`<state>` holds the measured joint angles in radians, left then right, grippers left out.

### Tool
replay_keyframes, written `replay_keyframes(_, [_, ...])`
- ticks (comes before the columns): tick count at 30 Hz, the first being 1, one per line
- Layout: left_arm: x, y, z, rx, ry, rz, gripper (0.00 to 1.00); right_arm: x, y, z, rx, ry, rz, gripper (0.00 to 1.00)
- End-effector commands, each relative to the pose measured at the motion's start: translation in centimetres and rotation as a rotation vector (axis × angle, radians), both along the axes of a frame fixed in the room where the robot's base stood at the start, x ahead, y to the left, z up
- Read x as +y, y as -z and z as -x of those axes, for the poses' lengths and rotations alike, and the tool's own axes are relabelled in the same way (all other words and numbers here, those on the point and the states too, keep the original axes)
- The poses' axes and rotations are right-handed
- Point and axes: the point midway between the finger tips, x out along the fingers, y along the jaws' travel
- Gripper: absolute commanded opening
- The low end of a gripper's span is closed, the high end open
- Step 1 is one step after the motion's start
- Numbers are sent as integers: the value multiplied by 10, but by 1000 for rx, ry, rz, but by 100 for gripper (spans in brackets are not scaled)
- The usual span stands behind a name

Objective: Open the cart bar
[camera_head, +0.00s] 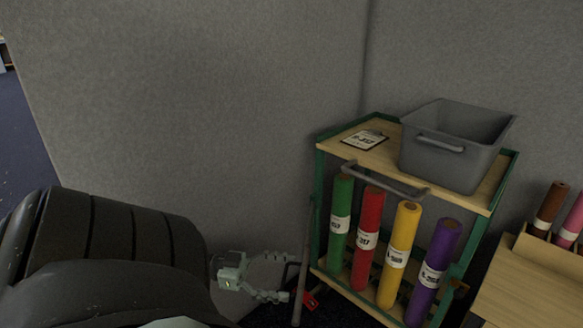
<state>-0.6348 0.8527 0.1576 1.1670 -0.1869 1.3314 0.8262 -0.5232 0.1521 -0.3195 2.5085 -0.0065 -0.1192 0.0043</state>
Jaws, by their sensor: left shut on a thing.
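The cart (325,180) stands against the grey wall panels, with a green frame and wooden shelves. A long grey bar (303,262) runs nearly upright at the cart's left side, with a red piece (311,301) near its lower end. A grey curved handle (385,181) spans the front of the cart's top shelf. My left gripper (284,278) reaches in from the lower left, left of the cart. Its fingers are shut on the bar; the exact contact is small and dark. My right gripper is out of view.
Green, red, yellow and purple rolls (398,255) stand in the cart's front. A grey bin (450,150) and a clipboard (365,140) are on top. A wooden stand (530,280) with more rolls is close at right. Grey panels (210,100) close off the back.

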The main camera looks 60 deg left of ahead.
Motion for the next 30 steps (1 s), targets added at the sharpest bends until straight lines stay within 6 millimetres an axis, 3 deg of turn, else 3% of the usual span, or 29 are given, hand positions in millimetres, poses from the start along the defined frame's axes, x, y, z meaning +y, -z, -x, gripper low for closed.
replay_keyframes(11, [-3,2,3,1,13,-1,32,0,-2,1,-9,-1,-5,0])
replay_keyframes(12, [-3,2,3,1,13,-1,87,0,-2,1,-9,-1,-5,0])
replay_keyframes(14, [-3,2,3,1,12,-1,93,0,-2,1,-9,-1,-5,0])
replay_keyframes(23, [-1,-1,2,0,7,-1,93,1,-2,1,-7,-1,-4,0])
replay_keyframes(30, [-2,-30,3,2,10,-3,93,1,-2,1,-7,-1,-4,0])
